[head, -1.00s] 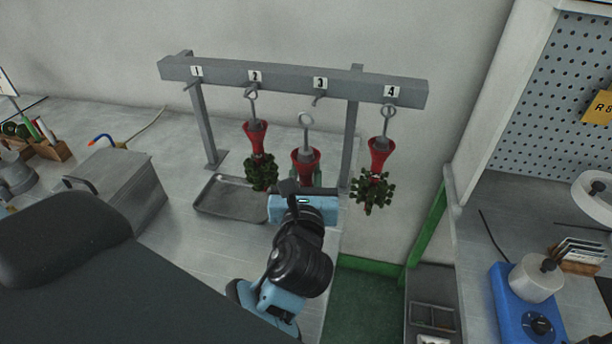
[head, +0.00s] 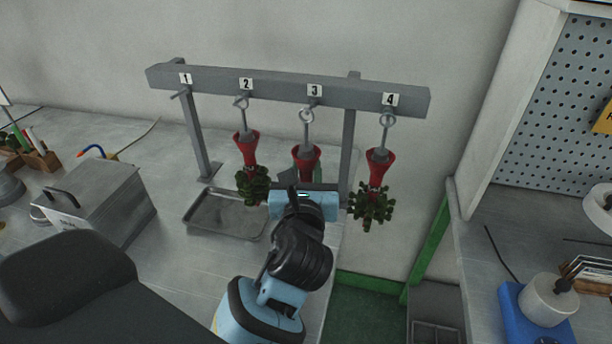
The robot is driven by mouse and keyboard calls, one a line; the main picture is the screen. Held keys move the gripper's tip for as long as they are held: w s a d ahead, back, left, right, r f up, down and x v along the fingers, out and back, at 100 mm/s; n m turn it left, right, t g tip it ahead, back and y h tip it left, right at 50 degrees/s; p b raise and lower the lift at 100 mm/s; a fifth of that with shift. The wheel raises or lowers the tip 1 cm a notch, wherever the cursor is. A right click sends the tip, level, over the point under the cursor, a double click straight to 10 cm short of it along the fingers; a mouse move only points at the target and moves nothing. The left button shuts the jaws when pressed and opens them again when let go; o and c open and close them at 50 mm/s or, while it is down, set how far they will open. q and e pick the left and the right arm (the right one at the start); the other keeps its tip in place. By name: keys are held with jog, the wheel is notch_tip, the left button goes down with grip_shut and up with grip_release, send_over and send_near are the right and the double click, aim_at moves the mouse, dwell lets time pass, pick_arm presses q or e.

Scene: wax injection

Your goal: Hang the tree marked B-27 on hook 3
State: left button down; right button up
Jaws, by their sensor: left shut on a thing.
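A tree with a red cup (head: 307,158), a grey stem and a ring (head: 306,116) stands upright just below hook 3 (head: 311,102). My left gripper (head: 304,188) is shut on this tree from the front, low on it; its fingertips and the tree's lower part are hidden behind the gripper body. The ring is at the hook's tip in the picture; I cannot tell whether it is around the hook. No B-27 mark is readable. My right gripper is not in view.
A grey rail (head: 287,87) carries plates 1 to 4. Red-cupped trees hang on hook 2 (head: 247,150) and hook 4 (head: 380,165), close on either side; hook 1 (head: 180,95) is empty. A grey tray (head: 215,225) lies below, with a metal box (head: 105,205) to its left.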

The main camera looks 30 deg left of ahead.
pick_arm(q)
jog(key=shift+b+x, duration=0.4)
jog(key=shift+x, duration=0.5)
jog(key=shift+w+p, duration=0.3)
jog(key=shift+w, duration=0.2)
jog(key=shift+w+f+p, duration=0.1)
jog(key=shift+w+p, duration=0.2)
jog(key=shift+p, duration=0.1)
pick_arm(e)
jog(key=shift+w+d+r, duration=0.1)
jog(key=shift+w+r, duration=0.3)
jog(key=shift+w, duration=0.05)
pick_arm(q)
jog(key=shift+f, duration=0.1)
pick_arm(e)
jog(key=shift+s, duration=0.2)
pick_arm(q)
jog(key=c, duration=1.1)
grip_release()
jog(key=shift+o, duration=0.2)
jog(key=shift+v, duration=3.9)
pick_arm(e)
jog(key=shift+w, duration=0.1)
